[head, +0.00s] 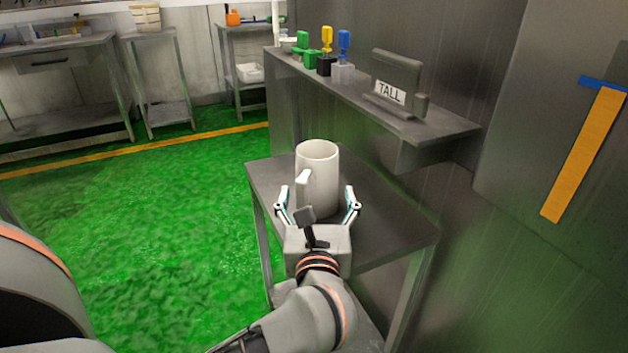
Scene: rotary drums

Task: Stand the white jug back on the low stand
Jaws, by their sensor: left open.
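The white jug (318,172) stands upright on the top of a low grey metal stand (388,218). Its handle faces me and slightly left. My left gripper (316,198) is open, with one finger on each side of the jug's lower body. I cannot tell whether the fingers touch it. The jug's base is partly hidden behind the gripper. My right gripper is not in view.
A wall shelf (440,128) above the stand holds a sign reading TALL (390,93) and green, yellow and blue items. The metal wall closes off the right. Green floor (140,220) is open at left; a workbench (60,90) stands at the back left.

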